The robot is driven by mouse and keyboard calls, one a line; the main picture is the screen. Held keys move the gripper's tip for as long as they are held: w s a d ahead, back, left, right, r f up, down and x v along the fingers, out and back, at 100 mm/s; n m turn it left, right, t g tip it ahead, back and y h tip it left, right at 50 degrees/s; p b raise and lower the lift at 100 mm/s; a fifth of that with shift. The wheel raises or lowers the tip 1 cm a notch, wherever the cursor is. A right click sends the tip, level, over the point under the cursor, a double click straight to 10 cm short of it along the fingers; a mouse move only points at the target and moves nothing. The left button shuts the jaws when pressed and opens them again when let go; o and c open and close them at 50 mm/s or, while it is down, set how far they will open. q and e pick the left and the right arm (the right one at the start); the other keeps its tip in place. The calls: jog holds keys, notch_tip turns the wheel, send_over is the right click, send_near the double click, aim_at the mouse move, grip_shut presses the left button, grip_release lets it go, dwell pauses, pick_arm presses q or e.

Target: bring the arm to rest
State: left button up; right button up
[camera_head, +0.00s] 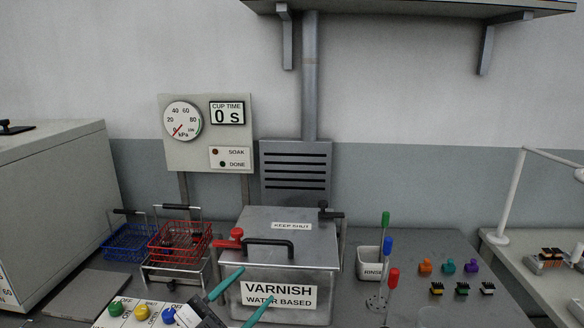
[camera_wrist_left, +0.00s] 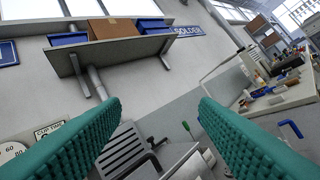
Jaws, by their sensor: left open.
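My left gripper (camera_head: 254,284) shows at the bottom of the head view, in front of the varnish tank (camera_head: 300,255). Its two teal fingers are apart with nothing between them. In the left wrist view the open fingers (camera_wrist_left: 160,105) frame the wall and a high shelf (camera_wrist_left: 130,48). The tank's lid (camera_head: 300,227) is down, with a black handle on top. Most of my left arm is outside the head view. My right gripper is in neither view.
A red wire basket (camera_head: 180,240) stands on a rack left of the tank, beside a blue basket (camera_head: 128,242). A control panel (camera_head: 135,314) with colored buttons is at front left. A rinse cup (camera_head: 370,264), colored-handled tools and several small connectors (camera_head: 448,267) sit to the right.

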pick_arm(q)
jog(key=s+a+f+n+t+y, duration=0.1)
jog(key=a+f+n+t+y, duration=0.1)
jog(key=a+f+n+y, duration=1.05)
jog(key=s+a+f+n+g+y, duration=0.2)
jog(key=s+f+n+g+y, duration=0.1)
jog(key=s+f+g+y, duration=0.25)
jog(key=s+d+f+m+g+h, duration=0.1)
jog(key=s+f+g, duration=0.35)
jog(key=s, duration=0.45)
jog(key=s+f+m+g+h, duration=0.1)
jog(key=s+f+g, duration=0.35)
jog(key=s, duration=0.35)
notch_tip(320, 180, down, 28)
jog(key=s+r, duration=0.1)
jog(key=s, duration=0.2)
jog(key=s+a+f+g, duration=0.2)
jog(key=s+f, duration=1.3)
jog(key=shift+s+a+f, duration=0.15)
jog(key=shift+s+f, duration=0.1)
jog(key=shift+f, duration=0.05)
jog(key=shift+s, duration=0.15)
jog(key=shift+c, duration=0.4)
